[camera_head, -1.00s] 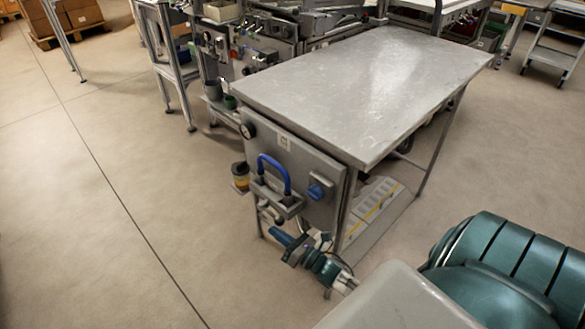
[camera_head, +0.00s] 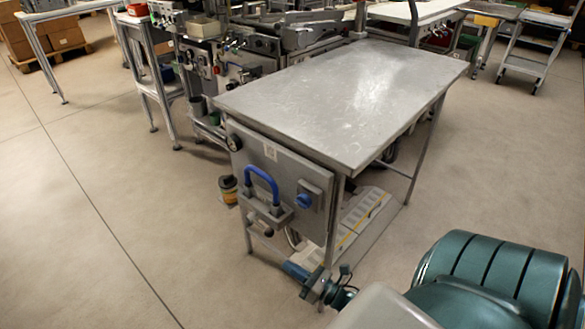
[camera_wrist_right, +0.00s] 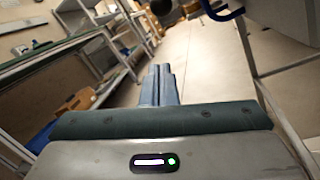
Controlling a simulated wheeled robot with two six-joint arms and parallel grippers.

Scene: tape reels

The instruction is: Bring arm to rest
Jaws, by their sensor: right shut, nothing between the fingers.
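My right arm, with teal and grey links, fills the lower right of the head view. Its gripper (camera_head: 294,269) shows small and low, in front of the near end of the workbench, partly hidden behind my grey link. In the right wrist view the gripper's two blue-grey fingers (camera_wrist_right: 160,82) lie together, shut and empty. They point away over the pale floor. My left gripper is not in view.
A grey-topped workbench (camera_head: 345,92) stands in front, with a blue handle (camera_head: 262,181) and a dark-and-yellow cylinder (camera_head: 228,188) at its near end. Cardboard boxes (camera_head: 48,38) stand far left. Open floor (camera_head: 100,210) lies left. Shelving (camera_wrist_right: 75,105) shows left in the wrist view.

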